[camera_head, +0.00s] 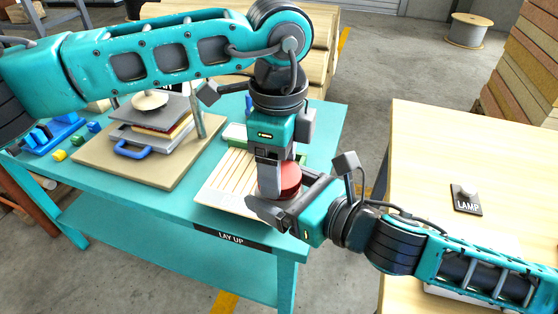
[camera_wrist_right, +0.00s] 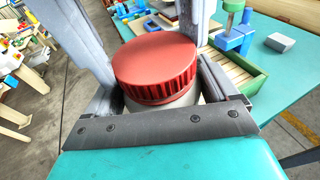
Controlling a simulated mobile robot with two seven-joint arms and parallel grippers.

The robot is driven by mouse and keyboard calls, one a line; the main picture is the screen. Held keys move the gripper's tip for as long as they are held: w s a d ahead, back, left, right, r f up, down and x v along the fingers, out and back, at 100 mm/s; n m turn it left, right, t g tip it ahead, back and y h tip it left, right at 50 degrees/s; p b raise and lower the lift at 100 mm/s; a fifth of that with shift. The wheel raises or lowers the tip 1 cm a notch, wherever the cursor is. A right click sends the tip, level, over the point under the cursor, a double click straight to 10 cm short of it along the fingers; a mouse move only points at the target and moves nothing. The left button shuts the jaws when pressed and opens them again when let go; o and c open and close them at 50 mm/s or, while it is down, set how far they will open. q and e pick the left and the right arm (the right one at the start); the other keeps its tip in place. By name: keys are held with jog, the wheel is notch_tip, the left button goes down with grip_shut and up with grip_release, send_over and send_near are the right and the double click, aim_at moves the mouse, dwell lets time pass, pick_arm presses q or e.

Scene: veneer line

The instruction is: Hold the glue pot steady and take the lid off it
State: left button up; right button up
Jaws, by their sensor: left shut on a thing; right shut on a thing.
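The glue pot's red ribbed lid (camera_head: 291,178) shows at the front right of the teal table; it also shows in the right wrist view (camera_wrist_right: 155,62). The pale grey pot (camera_wrist_right: 180,98) is visible just below it, and no gap shows between them. My left gripper (camera_head: 269,176) points down from above and is shut on the lid. My right gripper (camera_head: 272,207) comes in from the right, lower down, and is shut on the pot's body. Its fingers hide most of the pot in the head view, so I cannot tell whether its base touches the table.
The teal table (camera_head: 190,205) carries a tray of pale wooden strips (camera_head: 230,183) beside the pot. A board (camera_head: 100,165) with stacked sheets and a blue-handled piece stands further left. A pale table (camera_head: 425,150) with a LAMP plate (camera_head: 466,200) is at the right.

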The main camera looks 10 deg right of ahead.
pick_arm(q)
jog(key=n, duration=0.2)
jog(key=shift+w+n, duration=0.15)
jog(key=shift+n, duration=0.15)
jog(key=o, duration=1.2)
jog(key=shift+c, duration=0.2)
jog(key=shift+r, duration=0.1)
